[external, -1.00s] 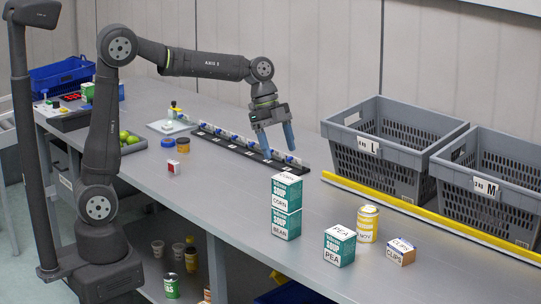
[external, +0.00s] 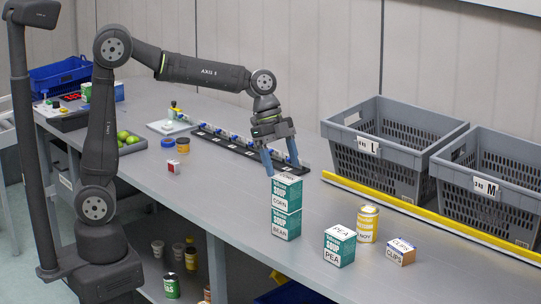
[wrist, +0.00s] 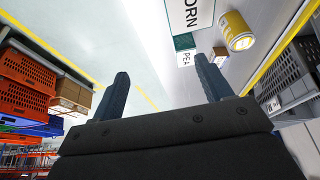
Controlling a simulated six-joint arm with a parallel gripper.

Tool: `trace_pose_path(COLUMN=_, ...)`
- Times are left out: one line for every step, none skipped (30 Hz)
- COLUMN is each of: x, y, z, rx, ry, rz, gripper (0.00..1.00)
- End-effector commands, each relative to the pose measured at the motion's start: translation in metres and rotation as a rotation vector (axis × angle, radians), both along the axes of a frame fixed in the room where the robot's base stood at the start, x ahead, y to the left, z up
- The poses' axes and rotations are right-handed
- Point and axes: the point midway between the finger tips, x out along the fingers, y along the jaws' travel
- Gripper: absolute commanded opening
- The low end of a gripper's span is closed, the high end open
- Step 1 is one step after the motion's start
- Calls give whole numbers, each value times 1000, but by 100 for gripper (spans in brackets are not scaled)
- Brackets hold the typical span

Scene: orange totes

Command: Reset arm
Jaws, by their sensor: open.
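My gripper (external: 283,165) is open and empty, its two blue fingers pointing down over the bench. In the external view it shows just behind and above the stacked soup boxes, the corn box (external: 286,195) on the bean box (external: 286,223). Its left fingertip appears close to the top of the corn box; I cannot tell whether they touch. In the wrist view the two fingers (wrist: 163,82) are spread apart with nothing between them, and the corn box (wrist: 193,14) shows beyond them.
A pea box (external: 339,247), a yellow can (external: 367,224) and a small cups box (external: 401,251) stand on the bench front right. Grey totes L (external: 369,146) and M (external: 487,187) stand behind a yellow rail (external: 430,215). A black strip (external: 235,147) lies behind the gripper.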

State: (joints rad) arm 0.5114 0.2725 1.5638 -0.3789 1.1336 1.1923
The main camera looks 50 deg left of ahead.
Motion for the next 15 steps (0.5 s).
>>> trace_pose_path(x=-9, y=-5, z=6, rx=-1, ry=-2, rz=-3, gripper=72)
trace_pose_path(x=-13, y=-7, z=9, rx=-1, ry=-3, rz=-4, gripper=72)
trace_pose_path(x=-19, y=-11, z=14, rx=-1, ry=-3, rz=-4, gripper=72)
trace_pose_path(x=-24, y=-13, z=17, rx=-1, ry=-4, rz=-4, gripper=72)
trace_pose_path(x=-28, y=-15, z=20, rx=-1, ry=-3, rz=-4, gripper=72)
trace_pose_path(x=-34, y=-19, z=24, rx=-1, ry=-3, rz=-4, gripper=72)
trace_pose_path(x=-39, y=-21, z=27, rx=-1, ry=-4, rz=-4, gripper=72)
trace_pose_path(x=-43, y=-23, z=30, rx=-2, ry=-4, rz=-4, gripper=72)
trace_pose_path(x=-49, y=-27, z=34, rx=-2, ry=-3, rz=-4, gripper=72)
trace_pose_path(x=-54, y=-29, z=37, rx=-2, ry=-2, rz=-3, gripper=72)
trace_pose_path(x=-59, y=-32, z=40, rx=-2, ry=-3, rz=-5, gripper=72)
trace_pose_path(x=-54, y=-38, z=38, rx=2, ry=1, rz=-3, gripper=72)
trace_pose_path(x=-51, y=-43, z=38, rx=3, ry=2, rz=-3, gripper=72)
trace_pose_path(x=-48, y=-48, z=38, rx=3, ry=1, rz=-4, gripper=72)
trace_pose_path(x=-46, y=-55, z=38, rx=4, ry=2, rz=-6, gripper=72)
